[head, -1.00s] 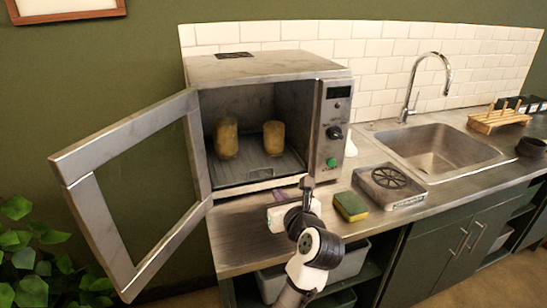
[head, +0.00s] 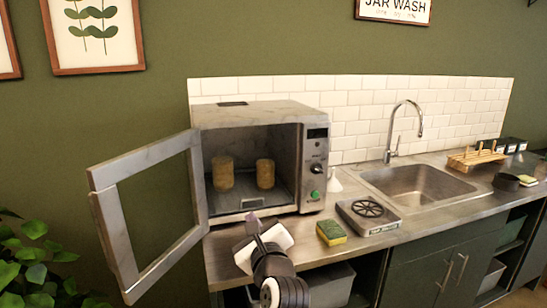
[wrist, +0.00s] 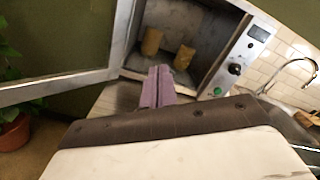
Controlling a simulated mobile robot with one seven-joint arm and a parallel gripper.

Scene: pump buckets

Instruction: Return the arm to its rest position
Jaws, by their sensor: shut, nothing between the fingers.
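My gripper (head: 253,222) is in front of the microwave (head: 262,112) in the head view, low over the front of the counter. In the wrist view its two purple fingers (wrist: 158,88) lie together, shut with nothing between them, pointing toward the microwave's open front. The microwave door (head: 150,215) stands wide open to the left. Two yellowish jars stand inside, a left jar (head: 223,173) and a right jar (head: 265,174). Both jars also show in the wrist view beyond my fingertips. My gripper is outside the microwave and apart from the jars.
A sponge (head: 331,232) and a grey rinser (head: 368,215) lie on the counter right of my arm. A plant (head: 35,260) stands at the lower left.

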